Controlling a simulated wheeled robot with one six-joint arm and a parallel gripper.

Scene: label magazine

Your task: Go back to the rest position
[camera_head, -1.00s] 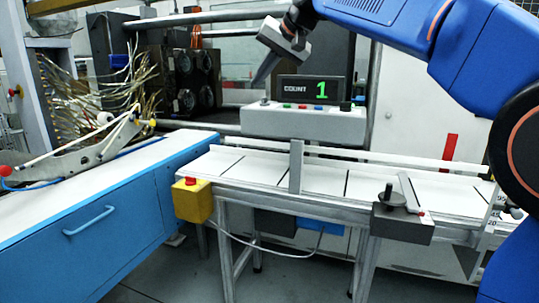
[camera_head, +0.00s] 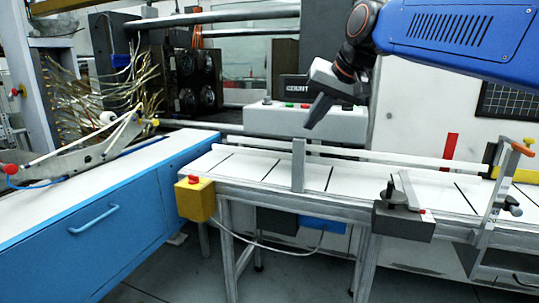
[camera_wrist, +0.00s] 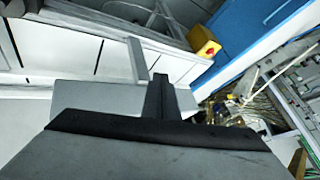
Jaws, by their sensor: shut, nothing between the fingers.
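My gripper (camera_head: 316,112) is in front of the control box (camera_head: 284,119) with the count display (camera_head: 293,88), above the back part of the conveyor. Its fingers are together and hold nothing. It hides the right part of the display, so the number cannot be read. In the wrist view my gripper (camera_wrist: 158,85) points out over the white conveyor (camera_wrist: 75,50), with the fingers closed into one dark bar. The blue upper arm reaches in from the top right.
The conveyor has an upright grey post (camera_head: 298,165), a dark block with a knob (camera_head: 403,220) and a metal frame with an orange handle (camera_head: 522,148). A yellow box with a red button (camera_head: 195,198) is at its left end. A blue cabinet (camera_head: 110,210) stands left.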

